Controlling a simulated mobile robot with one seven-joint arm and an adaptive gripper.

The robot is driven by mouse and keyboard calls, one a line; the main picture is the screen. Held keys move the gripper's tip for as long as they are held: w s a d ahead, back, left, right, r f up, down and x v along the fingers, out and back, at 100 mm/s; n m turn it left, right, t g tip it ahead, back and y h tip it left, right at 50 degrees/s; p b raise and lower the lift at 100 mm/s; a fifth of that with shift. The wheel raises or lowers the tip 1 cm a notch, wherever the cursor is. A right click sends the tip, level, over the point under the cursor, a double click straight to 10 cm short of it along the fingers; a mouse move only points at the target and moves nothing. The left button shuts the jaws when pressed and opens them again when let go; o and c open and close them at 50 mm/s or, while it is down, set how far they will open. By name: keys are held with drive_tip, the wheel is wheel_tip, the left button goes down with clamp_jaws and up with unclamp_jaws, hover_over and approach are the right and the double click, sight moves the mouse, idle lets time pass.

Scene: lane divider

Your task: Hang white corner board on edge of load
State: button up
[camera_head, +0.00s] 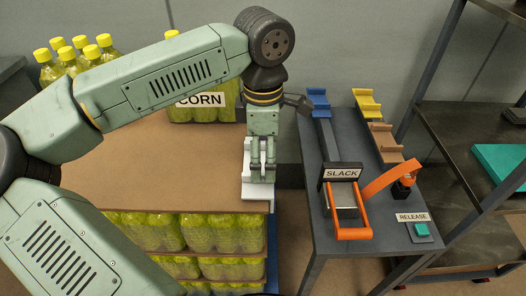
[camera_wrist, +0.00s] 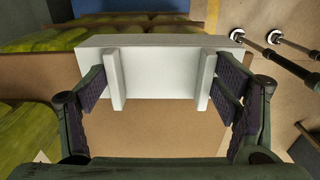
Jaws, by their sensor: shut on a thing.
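The white corner board (camera_head: 259,190) is at the right edge of the load's top brown sheet (camera_head: 150,170). In the wrist view the white board (camera_wrist: 155,70) shows a flat face with two upright ribs. My gripper (camera_head: 263,172) is above the board, and in the wrist view its two dark-padded fingers (camera_wrist: 162,88) are shut on the ribs from both sides. The load of bottles (camera_head: 190,235) with yellow-green contents is stacked in layers below the sheet. Whether the board rests on the edge or is held just above it, I cannot tell.
A grey table (camera_head: 335,180) to the right holds a SLACK-labelled orange-handled tool (camera_head: 350,210), a green RELEASE button (camera_head: 421,230), and blue (camera_head: 318,100), yellow (camera_head: 367,103) and brown (camera_head: 384,140) corner boards. A dark shelf rack (camera_head: 470,140) stands farther right. Bottles with a CORN sign (camera_head: 201,100) stand behind my arm.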

drive_tip(key=shift+f, duration=0.3)
drive_tip(key=o, duration=1.1)
wheel_tip(320, 180, up, 12)
drive_tip(key=shift+r, duration=0.1)
